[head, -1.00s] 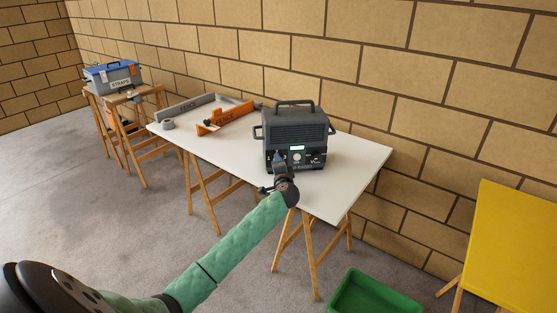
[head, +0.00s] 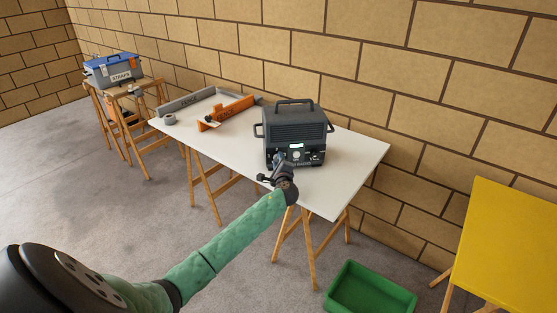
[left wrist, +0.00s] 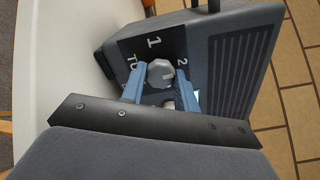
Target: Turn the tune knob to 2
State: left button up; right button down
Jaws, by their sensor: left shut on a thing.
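A dark grey radio (head: 293,130) with a top handle stands upright on the white table (head: 345,165). It also shows in the left wrist view (left wrist: 235,60), turned sideways, with the marks "1", "2" and part of "TU" on its black front panel. The grey tune knob (left wrist: 160,73) sits between the two blue fingers of my left gripper (left wrist: 160,70). That gripper (head: 279,158) is shut on the knob. I cannot tell clearly where the knob's pointer stands. A second rounded knob shows partly between the fingers. My right gripper is out of view.
A blue-lidded box (head: 112,72) stands farther left. A green bin (head: 371,290) and a yellow table (head: 513,240) are at the right.

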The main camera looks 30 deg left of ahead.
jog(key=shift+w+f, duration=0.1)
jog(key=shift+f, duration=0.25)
pick_arm(q)
jog(key=o, duration=1)
jog(key=shift+c, duration=0.2)
